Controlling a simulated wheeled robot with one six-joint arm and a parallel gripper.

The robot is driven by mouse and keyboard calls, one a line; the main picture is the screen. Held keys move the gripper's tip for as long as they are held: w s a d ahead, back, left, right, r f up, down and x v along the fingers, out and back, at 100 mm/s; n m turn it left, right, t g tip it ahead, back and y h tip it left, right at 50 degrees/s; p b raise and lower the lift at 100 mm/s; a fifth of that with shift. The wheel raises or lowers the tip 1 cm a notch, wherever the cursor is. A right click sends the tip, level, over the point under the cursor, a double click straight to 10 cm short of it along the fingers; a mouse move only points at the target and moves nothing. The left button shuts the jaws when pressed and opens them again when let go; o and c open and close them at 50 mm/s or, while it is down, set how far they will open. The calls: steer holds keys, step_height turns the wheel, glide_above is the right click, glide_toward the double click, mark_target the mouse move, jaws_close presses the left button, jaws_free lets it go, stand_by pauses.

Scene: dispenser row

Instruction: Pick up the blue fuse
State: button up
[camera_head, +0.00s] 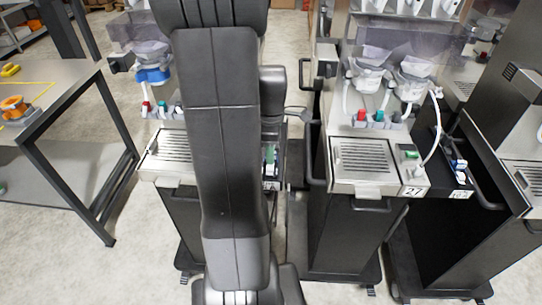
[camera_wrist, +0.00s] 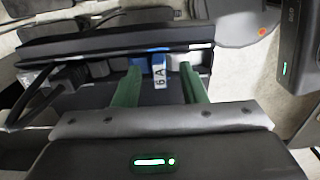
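A blue fuse (camera_wrist: 159,73) with a white face marked "6A" shows in the wrist view, in front of a dark recess. My gripper (camera_wrist: 161,82) has two green fingers, spread apart, one on each side of the fuse. Gaps show between the fuse and both fingers, so it is not held. I cannot tell how deep the fuse lies between the fingertips.
The head view shows dispenser carts, one labelled 27 (camera_head: 413,191), and a worktable (camera_head: 75,75) at left.

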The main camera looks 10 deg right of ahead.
steer(key=shift+c, duration=0.2)
jaws_close()
steer(key=shift+r, duration=0.1)
step_height(320, 180, up, 10)
stand_by(0.3)
steer(key=shift+r+p, duration=0.85)
steer(key=shift+r, duration=0.15)
stand_by(0.9)
step_height(320, 180, up, 3)
steer(key=p, duration=0.2)
steer(key=shift+p, duration=0.3)
steer(key=shift+s+f, duration=0.1)
